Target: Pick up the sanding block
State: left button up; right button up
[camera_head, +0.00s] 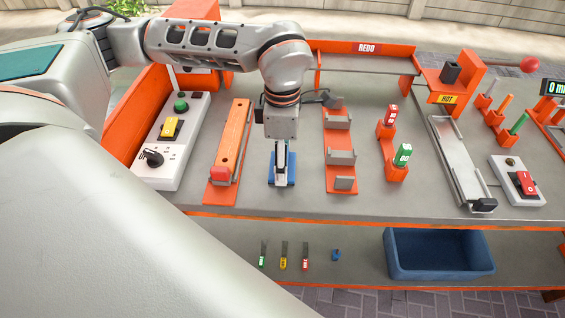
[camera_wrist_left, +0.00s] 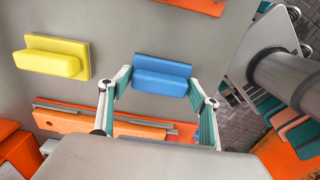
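A blue sanding block (camera_head: 291,179) with a raised grip lies on the grey tabletop, left of the middle in the head view. It also shows in the left wrist view (camera_wrist_left: 161,73). My left gripper (camera_head: 281,176) points down over it. In the left wrist view its open fingers (camera_wrist_left: 159,80) stand on either side of the blue block, and a small gap shows on each side. A similar yellow block (camera_wrist_left: 52,60) lies apart from it in the left wrist view; my left arm seems to hide it in the head view. My right gripper is not in view.
An orange board (camera_head: 234,138) with a red end lies left of the blue block. An orange rack with grey holders (camera_head: 341,157) stands to its right. A control box (camera_head: 170,155) is farther left. A blue bin (camera_head: 436,274) sits on the lower shelf. The table's front edge is close.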

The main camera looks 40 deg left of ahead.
pick_arm(q)
jog(key=shift+c, duration=1.1)
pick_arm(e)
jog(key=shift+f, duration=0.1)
pick_arm(q)
jog(key=shift+r, duration=0.1)
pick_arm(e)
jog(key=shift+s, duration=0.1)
pick_arm(q)
jog(key=shift+r, duration=0.3)
notch_tip(320, 180, up, 19)
jog(key=p, duration=0.2)
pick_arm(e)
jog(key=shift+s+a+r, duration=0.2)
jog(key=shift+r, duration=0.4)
pick_arm(q)
jog(key=shift+r, duration=0.1)
jog(key=shift+o, duration=1.1)
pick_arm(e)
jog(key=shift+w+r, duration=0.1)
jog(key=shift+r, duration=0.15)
